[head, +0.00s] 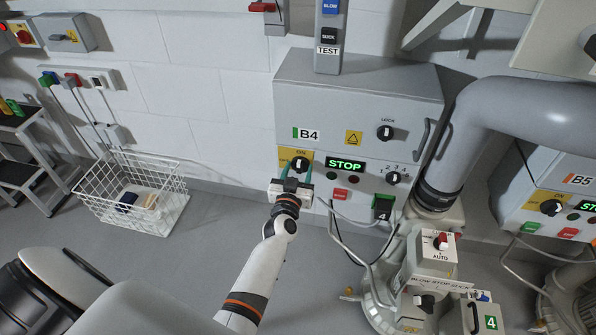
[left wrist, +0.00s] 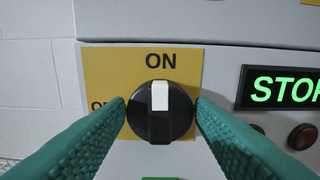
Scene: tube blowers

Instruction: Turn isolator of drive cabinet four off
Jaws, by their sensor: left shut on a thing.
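Drive cabinet B4 (head: 358,135) is a grey box on the wall in the head view. Its isolator (head: 300,164) is a black rotary knob on a yellow plate at the lower left of its front. In the left wrist view the isolator knob (left wrist: 160,112) has its white mark pointing up at ON. The OFF label at the left is partly hidden by a finger. My left gripper (head: 296,174) has its green fingers on both sides of the knob, shut on it; they also show in the left wrist view (left wrist: 160,118). My right gripper is not in view.
A blower unit (head: 432,260) marked 4 and a thick grey pipe (head: 520,115) stand at the right. Cabinet B5 (head: 556,195) is beyond. A white wire basket (head: 130,195) is at the left.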

